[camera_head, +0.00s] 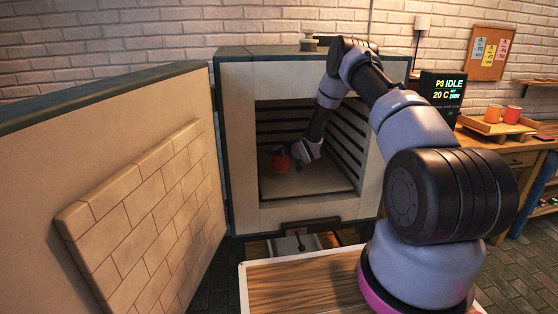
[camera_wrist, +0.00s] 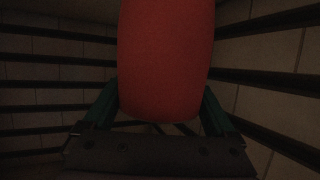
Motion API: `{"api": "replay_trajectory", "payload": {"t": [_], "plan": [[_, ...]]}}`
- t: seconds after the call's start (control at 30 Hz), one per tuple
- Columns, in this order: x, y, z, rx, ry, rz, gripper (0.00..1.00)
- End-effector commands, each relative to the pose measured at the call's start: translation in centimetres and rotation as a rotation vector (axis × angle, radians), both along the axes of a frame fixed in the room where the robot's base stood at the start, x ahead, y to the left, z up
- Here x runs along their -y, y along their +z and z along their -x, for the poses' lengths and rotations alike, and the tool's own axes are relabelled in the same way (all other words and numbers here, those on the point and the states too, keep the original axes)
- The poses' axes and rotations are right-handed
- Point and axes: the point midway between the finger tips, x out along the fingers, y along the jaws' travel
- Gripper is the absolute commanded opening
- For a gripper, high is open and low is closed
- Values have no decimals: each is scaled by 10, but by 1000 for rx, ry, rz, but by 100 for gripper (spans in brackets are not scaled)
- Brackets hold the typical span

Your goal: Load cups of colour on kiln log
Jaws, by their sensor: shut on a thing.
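A red cup (camera_head: 281,163) is inside the open kiln (camera_head: 237,130), low over or on its pale floor shelf (camera_head: 310,184); I cannot tell whether it touches. My gripper (camera_head: 290,160) reaches in through the kiln mouth and is shut on this cup. In the wrist view the red cup (camera_wrist: 165,60) fills the middle, between the two green fingers of my gripper (camera_wrist: 160,112). Two more cups, one orange (camera_head: 493,113) and one red-orange (camera_head: 512,114), stand on a wooden tray (camera_head: 480,126) on the bench at the right.
The kiln door (camera_head: 110,190) stands wide open at the left. Dark ribs line the kiln's inner walls on both sides of my arm. A display (camera_head: 443,92) reads "P3 IDLE, 20 C". A wooden-topped surface (camera_head: 290,288) is in front of the kiln. A pinboard (camera_head: 490,53) hangs behind.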

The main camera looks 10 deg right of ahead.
Motion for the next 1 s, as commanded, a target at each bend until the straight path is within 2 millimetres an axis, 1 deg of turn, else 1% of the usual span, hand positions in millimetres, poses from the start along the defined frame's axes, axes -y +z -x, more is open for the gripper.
{"api": "replay_trajectory", "payload": {"t": [0.2,0.23,0.6,0.63,0.87,0.93,1.0], "plan": [[0,-30,0,-1,0,0,16],[0,-32,0,0,0,0,16],[0,-38,0,0,0,-1,16],[0,-38,1,-1,0,0,100],[0,-37,1,-1,0,0,100],[0,-34,0,0,0,0,100],[3,-32,6,-1,-3,-1,100]]}}
